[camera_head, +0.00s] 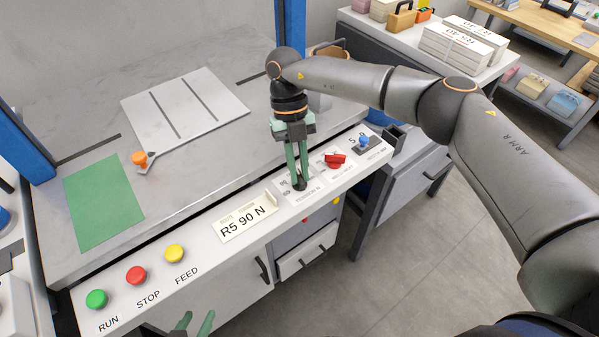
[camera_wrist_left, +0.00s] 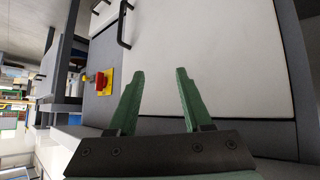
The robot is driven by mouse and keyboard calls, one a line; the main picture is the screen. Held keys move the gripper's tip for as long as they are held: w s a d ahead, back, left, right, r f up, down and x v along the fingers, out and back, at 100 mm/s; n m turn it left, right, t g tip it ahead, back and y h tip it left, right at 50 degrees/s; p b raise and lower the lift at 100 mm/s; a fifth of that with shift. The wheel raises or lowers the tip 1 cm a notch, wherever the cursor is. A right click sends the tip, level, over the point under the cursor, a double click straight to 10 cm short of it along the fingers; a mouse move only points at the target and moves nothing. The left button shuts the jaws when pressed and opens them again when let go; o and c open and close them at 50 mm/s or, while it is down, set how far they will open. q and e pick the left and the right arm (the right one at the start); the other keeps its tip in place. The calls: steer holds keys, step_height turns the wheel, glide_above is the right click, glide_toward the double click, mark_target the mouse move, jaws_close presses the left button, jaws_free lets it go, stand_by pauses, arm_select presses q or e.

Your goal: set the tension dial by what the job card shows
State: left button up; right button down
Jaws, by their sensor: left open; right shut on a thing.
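The job card (camera_head: 246,218) stands on the front panel and reads "R5 90 N". The tension dial (camera_head: 301,186) is a dark knob on a white plate to the right of the card, labelled as tension in N. My right gripper (camera_head: 299,180) reaches down from above and is shut on the dial. Its fingers hide most of the knob and part of the scale, so I cannot read the setting. My left gripper (camera_head: 195,323) is open and empty at the bottom edge, in front of the panel. Its fingers also show in the left wrist view (camera_wrist_left: 160,76).
A red selector (camera_head: 335,160) and a blue knob (camera_head: 364,144) sit right of the dial. Green, red and yellow buttons, labelled RUN (camera_head: 96,299), STOP (camera_head: 136,275) and FEED (camera_head: 174,253), line the panel's left. A red emergency button (camera_wrist_left: 100,82) is on a yellow plate.

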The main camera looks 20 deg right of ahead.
steer(key=shift+n+h+b, duration=0.3)
steer(key=shift+n+h, duration=0.1)
steer(key=shift+n, duration=0.5)
steer(key=shift+a+n+h+b, duration=0.1)
steer(key=shift+n+h+b, duration=0.25)
steer(key=shift+n, duration=0.65)
steer(key=n, duration=0.2)
steer(key=n+t+h+b, duration=0.1)
steer(key=n, duration=0.1)
steer(key=shift+a+h, duration=0.1)
steer(key=shift+h, duration=0.15)
steer(key=n, duration=0.2)
steer(key=n+t, duration=0.1)
steer(key=n, duration=0.1)
steer(key=shift+s+t+h+b, duration=0.1)
steer(key=shift+t+h+b, duration=0.2)
steer(key=shift+h, duration=0.1)
arm_select(q)
steer(key=shift+w+d+f, duration=0.25)
steer(key=shift+d+f, duration=0.55)
steer(key=shift+f, duration=0.1)
arm_select(e)
steer(key=shift+n, duration=0.4)
arm_select(q)
steer(key=shift+s+a+f, duration=0.1)
steer(key=shift+s+f, duration=0.05)
steer(key=shift+s, duration=0.05)
arm_select(e)
steer(key=shift+a, duration=0.1)
